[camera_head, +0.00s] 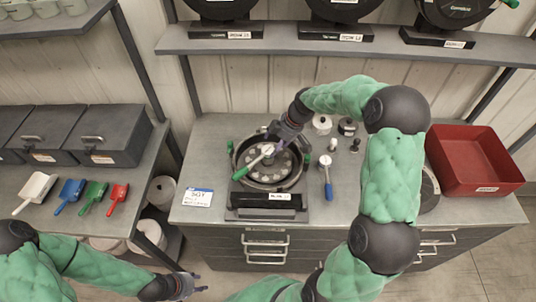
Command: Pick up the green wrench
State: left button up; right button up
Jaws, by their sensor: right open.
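The green wrench (245,171) has a green handle and a pale head. It lies across the round seed meter (270,184) on the workbench, its handle pointing down-left. My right gripper (265,141) is open above the meter, close to the wrench's head. I cannot tell whether it touches the wrench. The gripper and wrist hide part of the meter's upper side. My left gripper (198,283) is low in the picture in front of the bench, with its fingers apart and nothing between them.
A blue-handled tool (327,186) lies right of the meter, with several small metal parts behind it. A red bin (478,160) stands at the bench's right end. A label card (198,197) lies left of the meter. Several coloured scoops (69,194) lie on the left table.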

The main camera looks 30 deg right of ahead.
aim_at(270, 150)
jog(key=shift+a+x, duration=0.1)
jog(key=shift+x, duration=1.5)
jog(key=shift+a+x, duration=0.15)
jog(key=shift+x, duration=1.45)
jog(key=shift+w+r, duration=0.15)
grip_shut()
